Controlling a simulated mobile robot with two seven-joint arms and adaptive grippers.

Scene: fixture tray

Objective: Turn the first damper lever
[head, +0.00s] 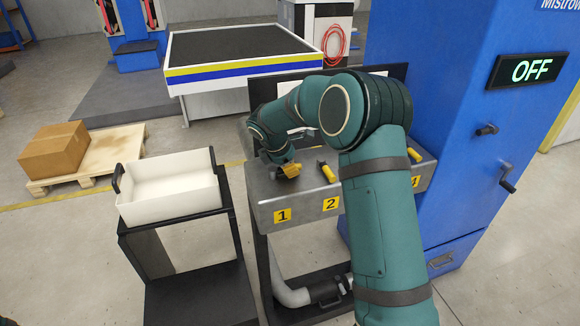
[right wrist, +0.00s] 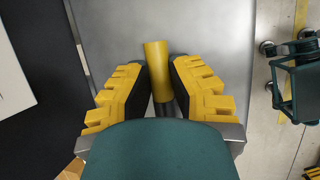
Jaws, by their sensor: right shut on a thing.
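My right gripper (head: 290,170) is at the left end of the grey damper box, above the label "1" (head: 282,215). In the right wrist view, its yellow-and-black fingers (right wrist: 160,88) are on both sides of the first damper lever (right wrist: 156,62), a yellow handle on a dark stem, and are shut on it. In the head view this lever is mostly hidden by the gripper. The second lever (head: 327,172), yellow with a dark base, stands tilted behind label "2" (head: 330,203). My right arm hides the third lever position. My left gripper is not in view.
A white bin (head: 170,208) stands on a black stand to the left. A blue cabinet (head: 445,120) with an "OFF" display (head: 532,70) is on the right. A cardboard box (head: 54,152) lies on a pallet far left. A dark-topped table (head: 235,45) stands behind.

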